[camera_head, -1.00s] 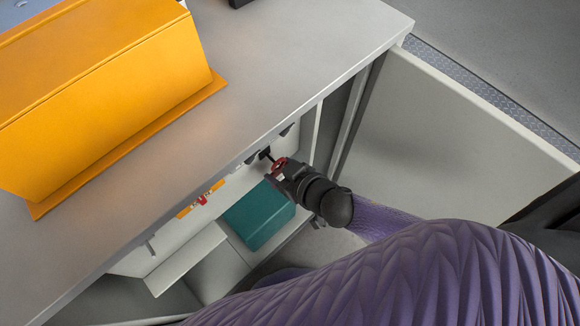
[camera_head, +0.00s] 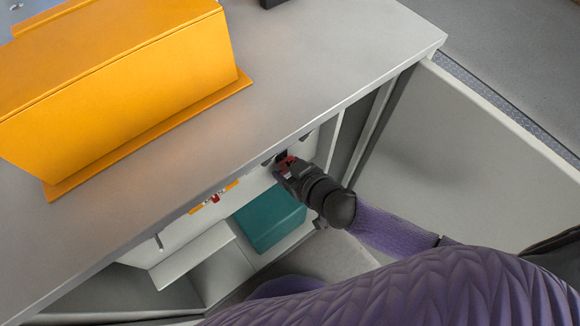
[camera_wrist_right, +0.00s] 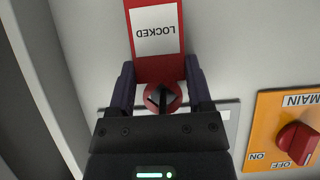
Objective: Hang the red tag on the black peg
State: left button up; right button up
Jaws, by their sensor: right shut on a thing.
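The red tag, with a white label reading LOCKED, shows in the right wrist view (camera_wrist_right: 156,70). It lies between the fingers of my right gripper (camera_wrist_right: 160,82), which is shut on it. A black pointed part, seemingly the black peg (camera_wrist_right: 162,98), shows inside the red ring at the tag's near end. I cannot tell whether the peg passes through the hole. In the head view, my right gripper (camera_head: 285,168) holds the tag (camera_head: 289,161) close to the cabinet's inner panel, at the peg (camera_head: 281,154) under the top's edge. My left gripper is not in view.
An orange panel with a red MAIN switch (camera_wrist_right: 296,140) is right of the gripper in the wrist view. A teal box (camera_head: 270,218) sits below. The grey cabinet top (camera_head: 300,65) overhangs, and an open door (camera_head: 470,170) stands to the right.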

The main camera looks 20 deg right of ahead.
jog(key=o, duration=1.2)
jog(key=shift+o, duration=0.2)
jog(key=p+v, duration=0.5)
jog(key=v, duration=0.5)
jog(key=s+d+f+m+g+h+p, duration=0.1)
jog(key=s+d+f+g+h+p, duration=0.55)
jog(key=s+f, duration=0.7)
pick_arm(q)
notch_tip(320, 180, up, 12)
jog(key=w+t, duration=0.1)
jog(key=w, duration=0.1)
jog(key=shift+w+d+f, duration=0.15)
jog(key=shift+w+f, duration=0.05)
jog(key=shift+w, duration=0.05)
pick_arm(e)
jog(key=s+d+f+g+y, duration=0.1)
jog(key=s+g, duration=0.4)
jog(key=s, duration=1.3)
jog(key=shift+d+y, duration=0.35)
jog(key=shift+d, duration=0.3)
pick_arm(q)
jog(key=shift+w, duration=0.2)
